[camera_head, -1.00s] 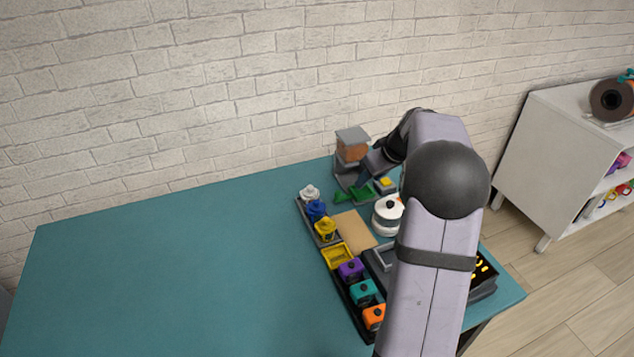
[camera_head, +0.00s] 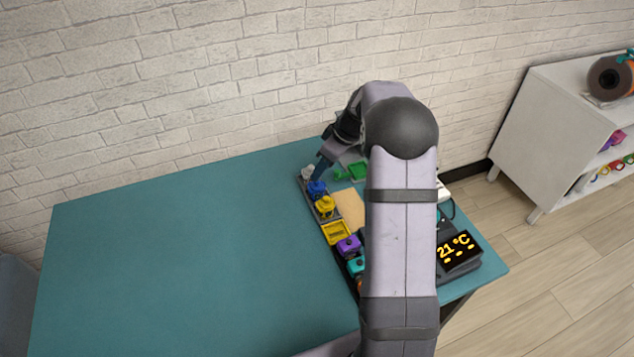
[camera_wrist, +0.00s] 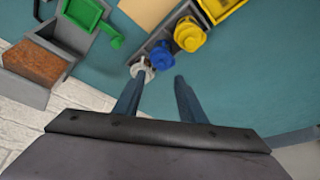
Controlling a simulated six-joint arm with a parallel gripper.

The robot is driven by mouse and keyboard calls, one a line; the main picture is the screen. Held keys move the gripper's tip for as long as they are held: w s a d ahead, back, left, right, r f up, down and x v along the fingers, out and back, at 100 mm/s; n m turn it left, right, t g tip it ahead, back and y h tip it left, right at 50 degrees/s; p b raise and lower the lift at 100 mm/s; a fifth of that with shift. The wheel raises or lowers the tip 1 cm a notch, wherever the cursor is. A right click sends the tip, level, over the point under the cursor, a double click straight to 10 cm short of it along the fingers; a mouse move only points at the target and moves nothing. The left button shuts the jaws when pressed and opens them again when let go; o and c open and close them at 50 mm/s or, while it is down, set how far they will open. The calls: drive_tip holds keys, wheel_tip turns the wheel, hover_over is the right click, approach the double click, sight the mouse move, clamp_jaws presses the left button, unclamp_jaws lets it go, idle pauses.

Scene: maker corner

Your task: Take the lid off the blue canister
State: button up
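The blue canister (camera_head: 316,189) stands in the dark rack between a white canister and a yellow one. Its blue lid with a small knob is on it. In the wrist view the blue canister (camera_wrist: 162,55) is just beyond my fingertips, near the middle. My gripper (camera_wrist: 159,76) is open, with nothing between its two fingers. In the head view my gripper (camera_head: 321,170) reaches down beside the blue canister; the gap between them is hard to judge. The left finger in the wrist view is close to the white canister (camera_wrist: 143,70).
The yellow canister (camera_head: 325,206) stands next to the blue one in the row. A yellow tray (camera_head: 336,232) and several coloured pots follow. A green piece (camera_wrist: 88,15) and a grey stand with a brown block (camera_wrist: 30,68) are nearby. The table's left half (camera_head: 180,255) is clear.

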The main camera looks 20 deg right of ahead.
sight(319, 182)
drive_tip(key=shift+a+f, duration=0.1)
drive_tip(key=shift+f, duration=0.25)
drive_tip(key=shift+p+x, duration=1.05)
drive_tip(key=shift+x, duration=1.2)
drive_tip(key=shift+s+f, duration=0.1)
drive_tip(key=shift+s, duration=0.1)
clamp_jaws()
